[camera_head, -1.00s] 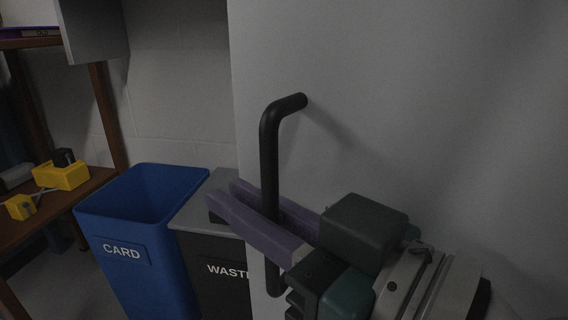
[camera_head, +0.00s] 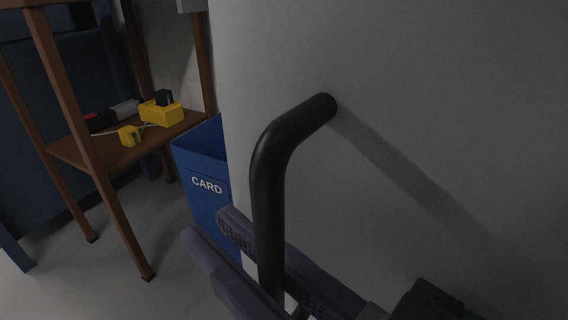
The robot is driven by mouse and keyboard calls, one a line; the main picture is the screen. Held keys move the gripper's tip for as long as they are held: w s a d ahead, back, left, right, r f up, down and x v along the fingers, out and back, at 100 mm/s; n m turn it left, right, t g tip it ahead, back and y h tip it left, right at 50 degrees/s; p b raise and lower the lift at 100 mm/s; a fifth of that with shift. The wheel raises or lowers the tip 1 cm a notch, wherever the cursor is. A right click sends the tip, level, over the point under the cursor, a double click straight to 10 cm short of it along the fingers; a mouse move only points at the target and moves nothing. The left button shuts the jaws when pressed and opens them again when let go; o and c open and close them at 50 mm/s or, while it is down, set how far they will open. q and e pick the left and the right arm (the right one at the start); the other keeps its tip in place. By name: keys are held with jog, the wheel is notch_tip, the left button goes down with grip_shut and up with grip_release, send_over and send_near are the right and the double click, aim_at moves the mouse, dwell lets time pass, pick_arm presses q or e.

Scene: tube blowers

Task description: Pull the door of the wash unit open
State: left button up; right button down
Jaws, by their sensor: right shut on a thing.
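The grey door of the wash unit (camera_head: 440,110) fills the right of the head view. Its black bar handle (camera_head: 268,190) stands upright, bent at the top into the door face. My right gripper (camera_head: 225,255) comes in from the lower right, with one purple finger on each side of the handle's bar. It is shut on the handle. The lower end of the handle is out of the picture. My left gripper is not in view.
A blue bin marked CARD (camera_head: 203,165) stands beyond the door's left edge, partly hidden by it. A wooden shelf (camera_head: 75,150) at the left carries yellow tools (camera_head: 160,112). Bare floor (camera_head: 110,285) lies in front of the shelf.

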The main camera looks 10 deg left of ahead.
jog(key=c, duration=1.2)
grip_release()
jog(key=shift+o, duration=0.2)
jog(key=p+v, duration=0.2)
jog(key=v, duration=0.8)
jog(key=shift+a+r, duration=0.1)
